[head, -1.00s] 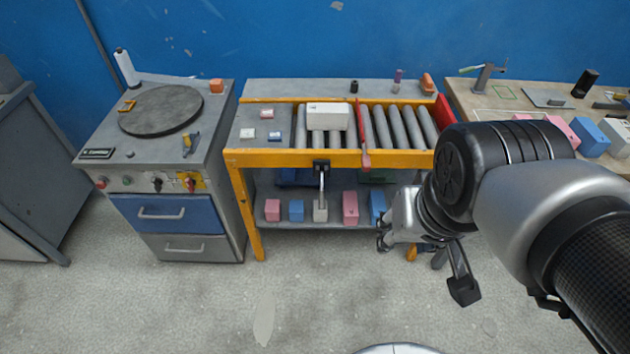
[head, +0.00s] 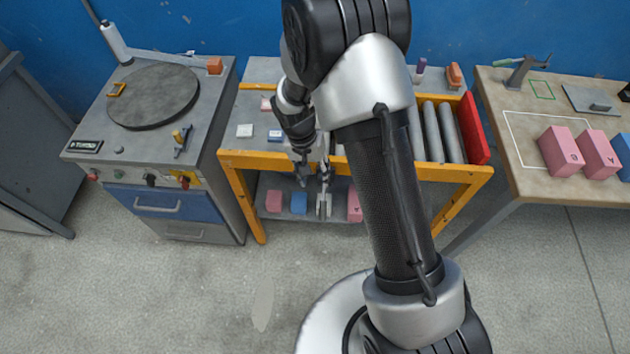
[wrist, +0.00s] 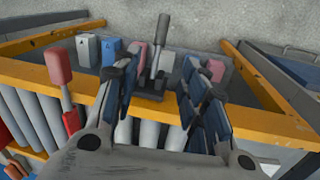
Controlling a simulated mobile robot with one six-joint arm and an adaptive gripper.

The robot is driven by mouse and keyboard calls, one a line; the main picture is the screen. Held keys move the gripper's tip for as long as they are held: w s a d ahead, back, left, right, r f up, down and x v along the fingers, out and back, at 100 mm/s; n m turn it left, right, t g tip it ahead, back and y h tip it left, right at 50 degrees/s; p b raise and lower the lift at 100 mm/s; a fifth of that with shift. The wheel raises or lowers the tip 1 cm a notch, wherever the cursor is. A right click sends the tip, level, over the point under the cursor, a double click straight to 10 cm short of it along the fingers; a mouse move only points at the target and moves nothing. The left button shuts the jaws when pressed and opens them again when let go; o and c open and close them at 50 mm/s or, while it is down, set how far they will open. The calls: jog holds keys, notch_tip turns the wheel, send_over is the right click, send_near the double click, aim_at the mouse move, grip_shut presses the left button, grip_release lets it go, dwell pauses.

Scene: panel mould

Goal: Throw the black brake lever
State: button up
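The brake lever (wrist: 161,35) has a dark handle on a metal rod. It rises from a black bracket (wrist: 150,86) on the yellow front rail of the roller table. My gripper (wrist: 158,75) is open in the wrist view, one dark finger on each side of the lever's line in the picture. I cannot tell whether either finger touches it. In the head view my gripper (head: 314,172) is at the front rail, and my arm hides much of the table. The lever is hard to separate from the fingers there.
A red-handled bar (wrist: 60,72) stands beside the rollers (head: 436,132). Pink and blue blocks (head: 299,203) sit on the shelf below. A stove-like cabinet (head: 150,150) stands at left, and a bench with pink blocks (head: 560,152) at right. The floor in front is clear.

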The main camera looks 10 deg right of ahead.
aim_at(323, 204)
jog(key=d+f+b, duration=0.1)
jog(key=f, duration=0.5)
jog(key=s+f+b, duration=0.1)
jog(key=f+b, duration=0.1)
jog(key=f, duration=0.3)
jog(key=d+f+b, duration=0.1)
jog(key=f+b, duration=0.1)
jog(key=f, duration=0.4)
jog(key=shift+s+d+f, duration=0.15)
jog(key=shift+d+f, duration=0.15)
grip_shut()
